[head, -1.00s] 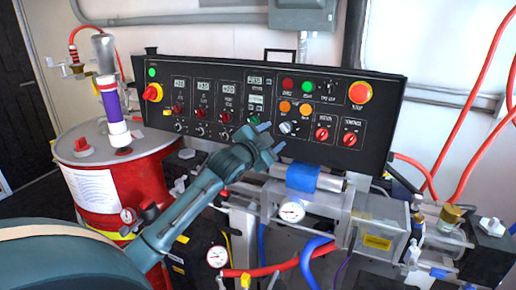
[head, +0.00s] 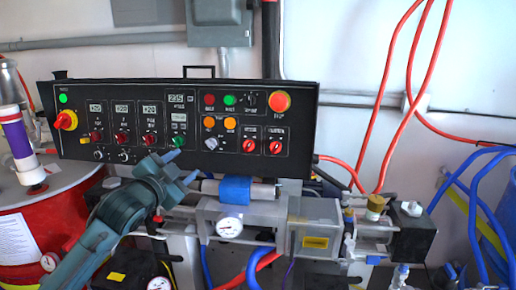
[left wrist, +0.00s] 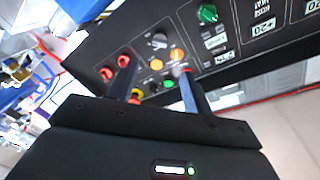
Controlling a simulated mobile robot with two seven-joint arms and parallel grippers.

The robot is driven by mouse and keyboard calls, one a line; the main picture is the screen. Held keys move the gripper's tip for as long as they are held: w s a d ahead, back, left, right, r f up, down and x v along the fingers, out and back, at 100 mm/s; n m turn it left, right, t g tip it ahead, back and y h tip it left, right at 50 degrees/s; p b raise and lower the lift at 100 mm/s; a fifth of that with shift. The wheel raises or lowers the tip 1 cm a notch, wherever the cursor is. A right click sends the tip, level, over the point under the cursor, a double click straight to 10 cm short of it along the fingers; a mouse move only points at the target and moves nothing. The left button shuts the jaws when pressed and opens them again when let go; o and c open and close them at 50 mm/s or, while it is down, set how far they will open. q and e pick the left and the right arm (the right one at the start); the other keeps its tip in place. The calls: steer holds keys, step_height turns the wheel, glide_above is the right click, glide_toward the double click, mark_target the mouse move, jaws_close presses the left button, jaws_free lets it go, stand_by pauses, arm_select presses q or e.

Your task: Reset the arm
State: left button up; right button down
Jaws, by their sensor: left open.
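My left gripper (head: 182,166) is in front of the lower edge of the black control panel (head: 200,158), below its middle. Its two fingers are apart with nothing between them. In the left wrist view my left gripper (left wrist: 160,92) also shows open, its fingers pointing toward the panel (left wrist: 225,75) with its red, orange and green knobs and buttons. The gripper appears apart from the panel's controls. My right gripper is not in view.
A red drum (head: 60,205) with a purple-banded pump (head: 20,145) stands at the left. Below the panel are a grey pump block (head: 315,228), gauges (head: 229,228) and hoses. Red hoses (head: 385,130) hang along the wall.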

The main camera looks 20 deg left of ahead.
arm_select(q)
steer(key=s+d+f+g+h, duration=0.1)
steer(key=s+d+f, duration=0.15)
steer(key=f, duration=0.35)
steer(key=s+d+f+n+g+h, duration=0.1)
steer(key=d+f, duration=0.3)
steer(key=f, duration=0.3)
steer(key=s+d+f+g+h, duration=0.1)
steer(key=s+d+f, duration=0.15)
steer(key=f, duration=0.35)
steer(key=s+d+f+n+g+h, duration=0.2)
steer(key=s+d+f+n+g, duration=0.1)
steer(key=s+d+f, duration=1.2)
steer(key=shift+s+d+n+g+p, duration=0.4)
steer(key=shift+s+d, duration=0.15)
